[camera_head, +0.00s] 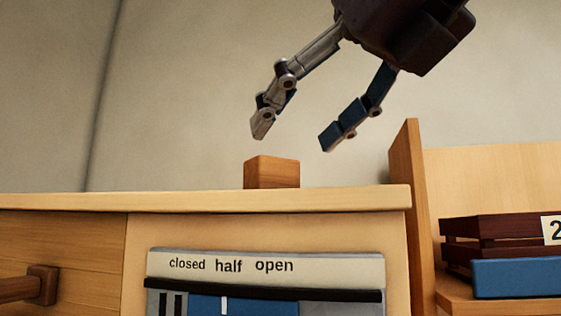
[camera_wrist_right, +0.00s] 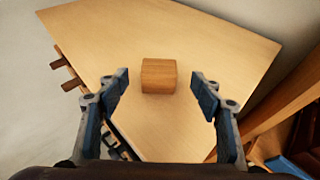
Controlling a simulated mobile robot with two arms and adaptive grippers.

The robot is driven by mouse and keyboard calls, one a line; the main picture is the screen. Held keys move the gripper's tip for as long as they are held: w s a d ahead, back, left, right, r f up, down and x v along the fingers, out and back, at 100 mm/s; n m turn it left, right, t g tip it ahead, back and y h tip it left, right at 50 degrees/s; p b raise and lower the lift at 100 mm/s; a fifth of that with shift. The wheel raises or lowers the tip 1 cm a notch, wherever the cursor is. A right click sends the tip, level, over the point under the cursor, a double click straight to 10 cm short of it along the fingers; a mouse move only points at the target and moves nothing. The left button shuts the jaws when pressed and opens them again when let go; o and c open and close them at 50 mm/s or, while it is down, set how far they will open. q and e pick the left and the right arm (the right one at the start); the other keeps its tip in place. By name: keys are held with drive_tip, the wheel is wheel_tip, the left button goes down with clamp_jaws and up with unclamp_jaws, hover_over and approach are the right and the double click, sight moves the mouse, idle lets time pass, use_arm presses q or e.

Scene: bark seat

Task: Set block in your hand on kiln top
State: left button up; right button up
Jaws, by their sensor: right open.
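The wooden block (camera_head: 271,172) sits on the light wooden top of the kiln cabinet (camera_head: 100,202). In the right wrist view the block (camera_wrist_right: 159,75) rests on the bare top surface (camera_wrist_right: 200,35), standing clear of its edges. My right gripper (camera_head: 292,142) is open and empty, above the block. In the wrist view its two fingers (camera_wrist_right: 160,90) are spread to either side of the block, with a gap on each side. My left gripper is in neither view.
The cabinet front has a panel labelled "closed half open" (camera_head: 230,265) and a wooden handle (camera_head: 42,286) at left. An upright wooden board (camera_head: 408,200) stands at the right end. Beyond it, a dark slatted crate (camera_head: 490,228) and a blue bin (camera_head: 515,277) sit on a shelf.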

drive_tip(key=shift+v, duration=2.4)
